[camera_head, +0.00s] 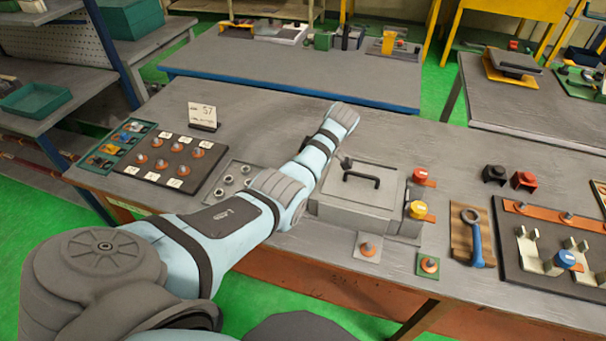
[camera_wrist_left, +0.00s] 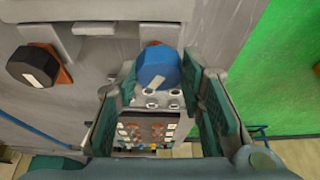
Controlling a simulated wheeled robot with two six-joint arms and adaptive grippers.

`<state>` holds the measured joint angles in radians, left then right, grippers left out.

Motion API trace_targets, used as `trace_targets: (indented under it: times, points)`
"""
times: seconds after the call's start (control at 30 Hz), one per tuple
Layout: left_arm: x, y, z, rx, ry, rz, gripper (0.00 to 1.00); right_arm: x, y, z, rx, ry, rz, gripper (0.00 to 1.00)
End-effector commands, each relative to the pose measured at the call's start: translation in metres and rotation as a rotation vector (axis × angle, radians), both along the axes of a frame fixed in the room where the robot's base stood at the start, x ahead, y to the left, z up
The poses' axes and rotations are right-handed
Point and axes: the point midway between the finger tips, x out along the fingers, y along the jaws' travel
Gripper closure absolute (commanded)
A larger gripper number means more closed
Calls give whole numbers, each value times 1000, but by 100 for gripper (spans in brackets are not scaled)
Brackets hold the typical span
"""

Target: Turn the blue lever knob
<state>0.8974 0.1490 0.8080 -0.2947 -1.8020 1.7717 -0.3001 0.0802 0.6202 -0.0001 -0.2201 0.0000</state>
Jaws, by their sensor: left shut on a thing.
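The blue knob (camera_wrist_left: 158,67) has a white mark on its face and sits at the side of the grey box, as seen in the left wrist view. My left gripper (camera_wrist_left: 163,80) has its green-padded fingers on either side of the knob and is shut on it. In the head view my left arm reaches across the table and hides the gripper and this knob. The grey box (camera_head: 345,209) has a black handle on its lid. My right gripper is not in view.
A black knob (camera_wrist_left: 35,65) on an orange base is beside the blue one. Red (camera_head: 420,176) and yellow (camera_head: 418,210) knobs are on the box's right side. A bolt board (camera_head: 172,158) lies left of my arm. A blue-handled wrench (camera_head: 474,237) is to the right.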

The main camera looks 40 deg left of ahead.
Motion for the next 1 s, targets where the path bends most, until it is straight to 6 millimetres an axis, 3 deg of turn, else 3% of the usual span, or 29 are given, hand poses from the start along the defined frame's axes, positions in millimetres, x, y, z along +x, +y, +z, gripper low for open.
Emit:
trace_targets:
  times: [0.97, 1.0]
  points:
    - [-3, -1, -3, -4, 12, -1, 92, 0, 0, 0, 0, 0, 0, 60]
    - [-3, -1, -3, -4, 12, 0, 61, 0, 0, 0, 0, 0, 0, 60]
